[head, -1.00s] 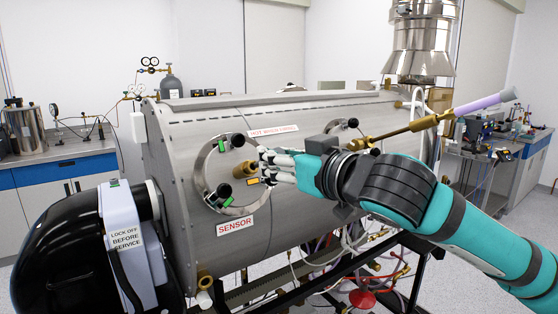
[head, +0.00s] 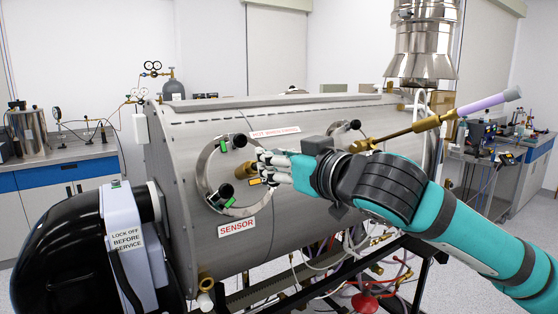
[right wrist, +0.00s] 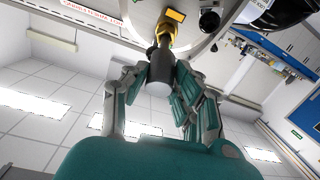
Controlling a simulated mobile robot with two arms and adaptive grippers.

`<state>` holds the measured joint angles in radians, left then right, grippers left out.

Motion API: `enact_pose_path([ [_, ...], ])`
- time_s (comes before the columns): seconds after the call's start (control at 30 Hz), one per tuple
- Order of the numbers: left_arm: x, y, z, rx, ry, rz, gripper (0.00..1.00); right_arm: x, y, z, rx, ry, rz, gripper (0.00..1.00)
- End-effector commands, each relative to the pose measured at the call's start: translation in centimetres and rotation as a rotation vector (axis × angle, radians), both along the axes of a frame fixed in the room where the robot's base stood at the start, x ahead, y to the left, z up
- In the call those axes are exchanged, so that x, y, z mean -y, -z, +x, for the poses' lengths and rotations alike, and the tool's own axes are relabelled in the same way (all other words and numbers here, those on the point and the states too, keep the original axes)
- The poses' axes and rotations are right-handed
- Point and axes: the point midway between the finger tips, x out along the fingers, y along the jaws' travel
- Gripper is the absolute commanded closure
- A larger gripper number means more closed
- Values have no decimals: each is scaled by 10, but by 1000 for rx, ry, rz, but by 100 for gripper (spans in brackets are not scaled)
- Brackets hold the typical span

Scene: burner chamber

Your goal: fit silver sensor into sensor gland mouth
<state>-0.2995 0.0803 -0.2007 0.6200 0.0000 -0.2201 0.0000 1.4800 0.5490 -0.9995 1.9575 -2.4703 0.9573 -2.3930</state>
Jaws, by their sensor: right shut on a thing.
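The silver sensor (right wrist: 158,82) is a short grey cylinder between the fingers of my right gripper (right wrist: 157,88) in the right wrist view. Its darker narrow end points at the brass sensor gland (right wrist: 164,34). The two line up closely there, but I cannot tell whether the tip is inside the mouth. In the head view my right gripper (head: 262,166) is shut just right of the brass gland (head: 243,170), and its fingers hide the sensor. My left gripper is not in view.
The gland sits in a round port with a pale ring (head: 207,178) on the grey chamber (head: 290,210), above a SENSOR label (head: 237,227). Dark knobs (head: 227,191) stand close by on the ring. A brass rod with a purple section (head: 487,103) extends at the right, behind my arm.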

Motion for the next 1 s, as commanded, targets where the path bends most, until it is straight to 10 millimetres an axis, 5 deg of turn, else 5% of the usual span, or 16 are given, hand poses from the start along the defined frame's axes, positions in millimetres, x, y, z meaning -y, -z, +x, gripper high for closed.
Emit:
enact_pose_path([
  [1.0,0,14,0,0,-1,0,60,-15,14,23,1,0,1,100],
])
